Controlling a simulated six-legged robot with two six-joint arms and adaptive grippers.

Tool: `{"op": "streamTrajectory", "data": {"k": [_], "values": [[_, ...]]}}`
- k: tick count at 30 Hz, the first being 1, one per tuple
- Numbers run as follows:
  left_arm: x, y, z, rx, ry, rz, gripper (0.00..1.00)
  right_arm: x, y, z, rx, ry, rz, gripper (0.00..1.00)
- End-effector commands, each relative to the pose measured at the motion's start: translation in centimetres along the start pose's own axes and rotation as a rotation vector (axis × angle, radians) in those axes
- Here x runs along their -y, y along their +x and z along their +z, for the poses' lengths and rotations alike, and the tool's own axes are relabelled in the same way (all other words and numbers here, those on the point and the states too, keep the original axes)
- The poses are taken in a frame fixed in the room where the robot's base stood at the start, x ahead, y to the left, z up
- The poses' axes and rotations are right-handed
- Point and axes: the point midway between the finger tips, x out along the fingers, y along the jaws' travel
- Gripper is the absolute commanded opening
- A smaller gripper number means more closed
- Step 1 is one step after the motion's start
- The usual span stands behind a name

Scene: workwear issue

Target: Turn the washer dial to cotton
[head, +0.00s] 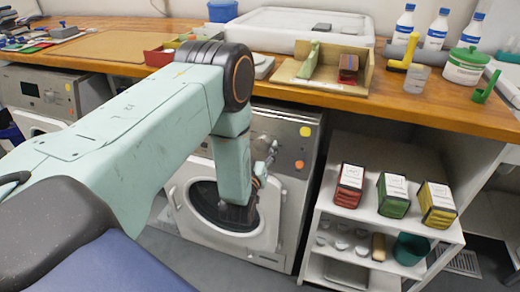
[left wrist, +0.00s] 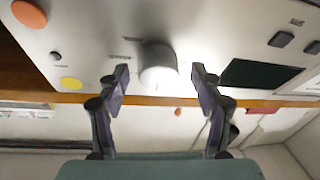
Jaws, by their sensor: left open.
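The washer (head: 292,118) with a round door stands under the wooden counter. Its dial, a pale grey round knob (left wrist: 158,64), shows on the control panel (left wrist: 205,35) in the left wrist view. My left gripper (head: 268,158) is in front of this panel in the head view. In the left wrist view my left gripper (left wrist: 160,78) is open, with one finger on each side of the dial and gaps between. The dial is hard to make out in the head view, behind the gripper. The dial's setting and panel lettering are too small to read. My right gripper is not in view.
A dark display (left wrist: 258,74), a yellow button (left wrist: 71,84) and an orange button (left wrist: 29,14) are on the panel. The counter (head: 340,97) overhangs the washer. A white shelf (head: 345,207) with several boxes stands right. Another washer (head: 45,100) stands left.

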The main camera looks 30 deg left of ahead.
Motion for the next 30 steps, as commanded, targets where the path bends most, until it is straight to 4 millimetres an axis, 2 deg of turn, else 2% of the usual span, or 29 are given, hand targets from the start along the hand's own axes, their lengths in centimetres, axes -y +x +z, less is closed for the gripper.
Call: {"op": "streamTrajectory", "data": {"k": [2,19,30], "values": [[-0.09,-0.03,0.02,0.000,0.000,0.001,0.61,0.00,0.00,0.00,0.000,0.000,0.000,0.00],[-0.13,-0.07,0.07,0.001,0.000,0.000,0.12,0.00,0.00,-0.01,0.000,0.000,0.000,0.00],[-0.04,-0.12,0.04,-0.001,0.066,0.021,0.11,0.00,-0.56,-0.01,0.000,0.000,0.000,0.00]]}}
